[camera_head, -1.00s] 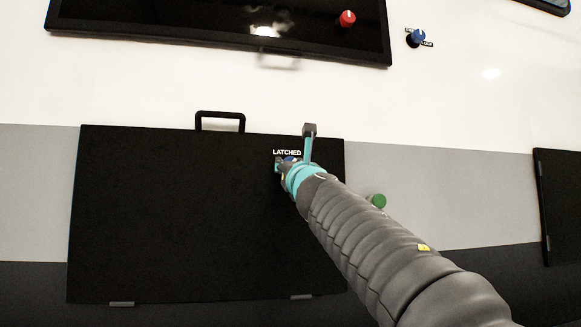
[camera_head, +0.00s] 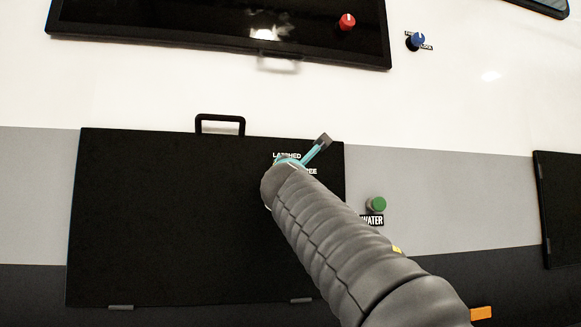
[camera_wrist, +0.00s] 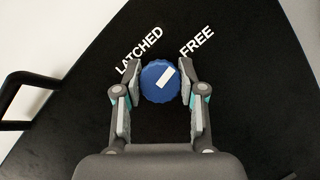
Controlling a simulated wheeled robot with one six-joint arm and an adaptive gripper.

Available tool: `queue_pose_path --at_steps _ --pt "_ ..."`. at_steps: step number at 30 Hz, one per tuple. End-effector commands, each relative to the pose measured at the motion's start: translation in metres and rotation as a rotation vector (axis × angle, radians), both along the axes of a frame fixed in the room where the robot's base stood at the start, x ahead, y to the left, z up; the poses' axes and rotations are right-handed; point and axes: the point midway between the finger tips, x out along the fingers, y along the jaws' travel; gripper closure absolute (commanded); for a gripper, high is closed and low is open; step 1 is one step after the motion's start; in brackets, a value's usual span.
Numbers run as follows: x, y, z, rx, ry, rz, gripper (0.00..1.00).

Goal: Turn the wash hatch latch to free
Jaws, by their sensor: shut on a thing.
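The wash hatch latch is a round blue knob (camera_wrist: 152,83) with a white pointer line, on the black hatch panel (camera_head: 170,220). In the wrist view the pointer slants up and right, toward the word FREE (camera_wrist: 197,42). The word LATCHED (camera_wrist: 138,50) is at upper left of the knob. My gripper (camera_wrist: 161,80) is shut on the knob, with one finger on each side. In the head view my wrist and arm hide the knob and part of the labels.
A black handle (camera_head: 220,118) stands at the hatch's top edge. A green WATER knob (camera_head: 376,204) is just right of the hatch. A red knob (camera_head: 347,22) and a blue lock knob (camera_head: 416,40) are above. The white wall between is clear.

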Motion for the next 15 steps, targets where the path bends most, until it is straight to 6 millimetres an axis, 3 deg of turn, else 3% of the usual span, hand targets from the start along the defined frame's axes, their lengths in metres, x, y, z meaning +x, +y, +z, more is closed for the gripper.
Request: queue_pose_path --at_steps 15 --pt "0.0004 0.0010 -0.0002 0.191 0.056 0.002 0.95"
